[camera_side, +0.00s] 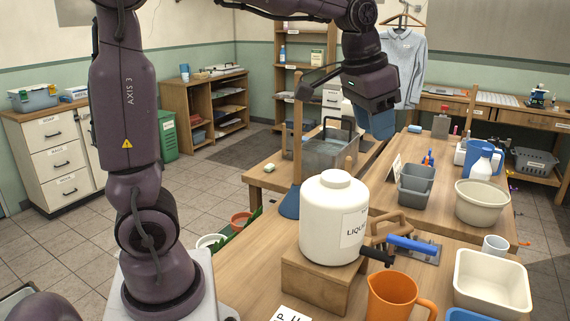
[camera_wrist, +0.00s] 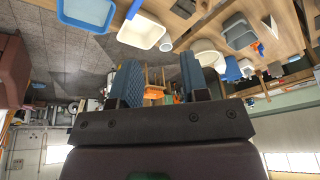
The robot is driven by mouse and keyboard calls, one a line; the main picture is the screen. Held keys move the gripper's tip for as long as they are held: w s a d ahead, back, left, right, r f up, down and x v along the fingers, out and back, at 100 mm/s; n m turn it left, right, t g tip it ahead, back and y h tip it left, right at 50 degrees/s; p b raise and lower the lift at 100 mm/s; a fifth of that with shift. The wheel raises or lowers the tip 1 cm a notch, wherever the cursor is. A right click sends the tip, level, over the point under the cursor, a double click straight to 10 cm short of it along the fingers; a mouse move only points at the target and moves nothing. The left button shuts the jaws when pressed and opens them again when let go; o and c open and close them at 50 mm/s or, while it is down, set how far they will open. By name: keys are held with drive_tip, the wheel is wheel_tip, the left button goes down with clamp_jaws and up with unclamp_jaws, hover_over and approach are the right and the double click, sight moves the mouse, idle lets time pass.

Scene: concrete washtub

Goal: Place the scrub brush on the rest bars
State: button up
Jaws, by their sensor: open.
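My gripper (camera_side: 375,118) hangs high over the bench in the side view, open and empty. Its two blue pads stand apart in the wrist view (camera_wrist: 160,82), with only distant items between them. I cannot surely single out the scrub brush. A tan wooden piece with a looped handle (camera_side: 388,221) lies behind the white jug, and a blue bar (camera_side: 413,244) lies beside it on a grey plate. I cannot surely identify the rest bars. A grey see-through tub (camera_side: 318,160) with a dark upright frame (camera_side: 338,124) stands beyond the jug, well below my gripper.
A large white jug (camera_side: 333,215) on a wooden block (camera_side: 318,279) fills the near bench. An orange pitcher (camera_side: 393,297), a white basin (camera_side: 492,282), grey bins (camera_side: 415,186) and a cream bucket (camera_side: 483,202) stand to the right. A tall stick (camera_side: 297,140) rises behind the jug.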

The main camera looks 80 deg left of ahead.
drive_tip(key=s+d+f+t, duration=0.1)
drive_tip(key=s+d+f, duration=0.1)
drive_tip(key=s, duration=0.6)
drive_tip(key=s+d+f+t, duration=0.1)
drive_tip(key=s+d+f, duration=0.1)
drive_tip(key=s, duration=0.6)
drive_tip(key=shift+s+d+h, duration=0.25)
drive_tip(key=shift+d+h, duration=0.05)
drive_tip(key=shift+d, duration=0.05)
drive_tip(key=shift+o, duration=0.2)
